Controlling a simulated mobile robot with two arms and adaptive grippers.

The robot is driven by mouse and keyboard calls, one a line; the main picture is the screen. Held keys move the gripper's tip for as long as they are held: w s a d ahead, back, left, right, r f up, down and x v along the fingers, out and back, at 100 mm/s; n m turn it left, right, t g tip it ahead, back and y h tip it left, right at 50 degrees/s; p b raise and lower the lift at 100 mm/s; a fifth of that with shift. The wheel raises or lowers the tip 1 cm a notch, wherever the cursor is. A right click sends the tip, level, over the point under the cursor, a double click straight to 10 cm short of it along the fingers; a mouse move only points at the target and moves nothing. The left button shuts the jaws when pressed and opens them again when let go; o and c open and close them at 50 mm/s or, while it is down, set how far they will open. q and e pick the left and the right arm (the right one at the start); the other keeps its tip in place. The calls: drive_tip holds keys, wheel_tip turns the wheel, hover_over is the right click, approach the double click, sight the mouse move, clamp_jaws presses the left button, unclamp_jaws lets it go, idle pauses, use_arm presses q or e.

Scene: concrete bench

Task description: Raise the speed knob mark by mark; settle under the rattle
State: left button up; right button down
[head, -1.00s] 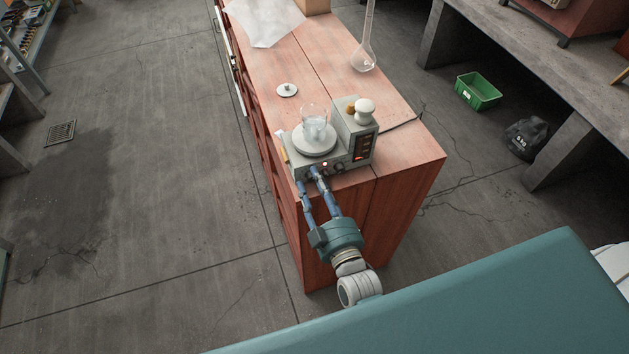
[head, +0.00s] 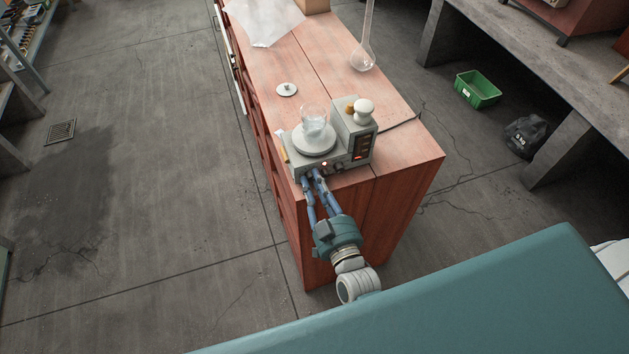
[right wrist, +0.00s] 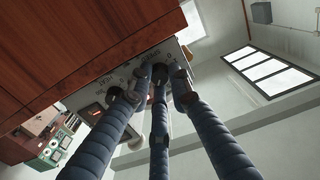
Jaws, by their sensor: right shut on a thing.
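A grey stirrer (head: 335,150) with a round white plate (head: 314,141) stands at the near end of the reddish wooden bench. A clear glass beaker (head: 312,120) sits upright on the plate. My right gripper (head: 311,174) reaches the stirrer's front panel, with its blue fingers shut on a dark knob. In the right wrist view, this knob (right wrist: 161,73) sits between the fingertips on the panel. A second dark knob (right wrist: 115,94) shows beside it, partly behind a finger. My left gripper is not in view.
A green crate (head: 478,89) and a dark bag (head: 526,136) are on the floor at right.

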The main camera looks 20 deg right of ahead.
drive_tip(key=shift+r+m, duration=0.15)
drive_tip(key=shift+m, duration=0.55)
drive_tip(key=c, duration=1.6)
unclamp_jaws()
drive_tip(key=shift+s, duration=0.3)
drive_tip(key=s, duration=1.1)
drive_tip(key=shift+s+d, duration=0.2)
